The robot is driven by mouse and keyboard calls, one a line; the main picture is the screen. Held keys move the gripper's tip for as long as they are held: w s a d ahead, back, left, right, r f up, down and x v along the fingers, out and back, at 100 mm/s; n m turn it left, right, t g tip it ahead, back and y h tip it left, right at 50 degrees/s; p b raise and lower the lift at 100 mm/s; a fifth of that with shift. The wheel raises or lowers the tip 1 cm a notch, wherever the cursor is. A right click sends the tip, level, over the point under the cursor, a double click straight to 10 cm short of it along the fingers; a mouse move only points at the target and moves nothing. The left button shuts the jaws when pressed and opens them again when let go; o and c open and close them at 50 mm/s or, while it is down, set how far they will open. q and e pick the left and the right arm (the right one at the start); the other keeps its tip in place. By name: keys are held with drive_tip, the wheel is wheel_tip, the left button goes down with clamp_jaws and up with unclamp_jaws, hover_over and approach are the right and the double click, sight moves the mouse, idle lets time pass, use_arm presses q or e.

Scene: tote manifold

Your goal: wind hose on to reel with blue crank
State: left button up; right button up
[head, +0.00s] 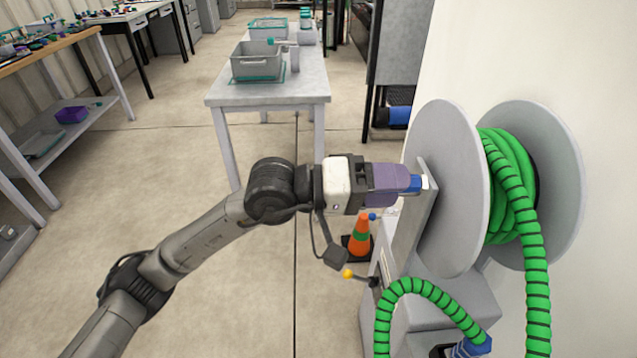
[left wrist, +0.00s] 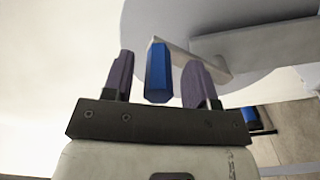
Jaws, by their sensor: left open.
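The blue crank handle (head: 415,184) sticks out from a grey crank arm (head: 408,228) on the front of the hose reel (head: 446,130). My left gripper (head: 396,180) is at the handle, its purple fingers open. In the left wrist view, the blue handle (left wrist: 158,73) stands between the two fingers of the left gripper (left wrist: 160,82), with a small gap showing on each side. Green ribbed hose (head: 508,185) lies in coils between the reel's two grey discs. One length hangs down at the right, and a loop (head: 430,290) rises at the base. My right gripper is not in view.
An orange cone (head: 360,236) with a green band stands on the floor left of the reel stand (head: 425,290). A grey table (head: 270,88) with a tote (head: 257,62) is farther back. A workbench (head: 50,48) is at the far left. Much of the floor between is clear.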

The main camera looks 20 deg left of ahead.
use_arm(q)
drive_tip(key=p+v, duration=0.2)
drive_tip(key=v, duration=1)
drive_tip(key=shift+s+a, duration=0.25)
